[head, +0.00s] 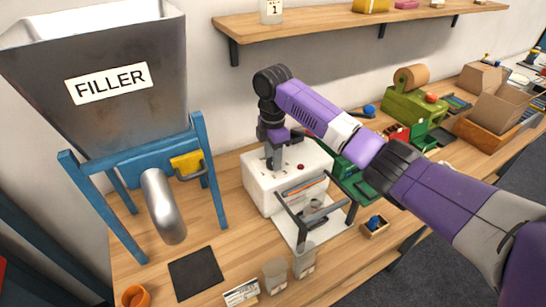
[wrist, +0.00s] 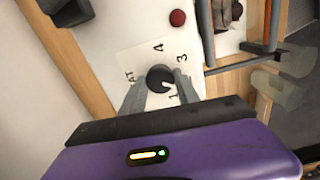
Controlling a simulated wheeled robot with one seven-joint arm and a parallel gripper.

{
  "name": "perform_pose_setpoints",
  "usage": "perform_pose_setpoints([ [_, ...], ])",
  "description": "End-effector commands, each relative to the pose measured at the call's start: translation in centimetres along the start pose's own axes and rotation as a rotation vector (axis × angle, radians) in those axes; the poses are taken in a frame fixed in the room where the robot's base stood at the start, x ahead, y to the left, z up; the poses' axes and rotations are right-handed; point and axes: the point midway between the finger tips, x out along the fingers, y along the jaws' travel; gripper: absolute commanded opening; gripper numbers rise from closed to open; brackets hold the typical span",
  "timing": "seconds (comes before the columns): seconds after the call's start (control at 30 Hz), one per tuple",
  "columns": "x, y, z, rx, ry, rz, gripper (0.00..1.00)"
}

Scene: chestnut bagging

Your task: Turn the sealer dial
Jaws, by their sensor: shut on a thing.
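The sealer (head: 262,196) is a white box on the wooden bench, with a red button (head: 300,167) on its top. In the wrist view, its dial (wrist: 159,76) is a dark round knob with a pale pointer line. Numbers including 1, 3 and 4 surround it on a white label (wrist: 130,56). The pointer lies toward the lower right, near the 1. My gripper (wrist: 158,84) reaches down from above and is shut on the dial, one finger on each side.
A grey-handled frame (head: 318,207) stands at the sealer's front. The filler (head: 110,90) on blue legs stands to the left. Clear cups (head: 304,262) and a small card (head: 241,292) lie near the bench's front edge. A shelf (head: 340,25) hangs behind.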

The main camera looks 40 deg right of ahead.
Motion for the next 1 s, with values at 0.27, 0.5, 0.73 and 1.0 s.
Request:
perform_pose_setpoints([
  [0.27, -0.09, 0.00, 0.00, -0.114, 0.001, 0.000, 0.00],
  [0.5, -0.09, 0.02, 0.01, -0.147, 0.001, 0.000, 0.00],
  [0.73, -0.09, 0.02, 0.01, -0.149, 0.000, 0.001, 0.00],
  [1.0, -0.08, 0.02, 0.00, -0.149, 0.000, 0.001, 0.59],
])
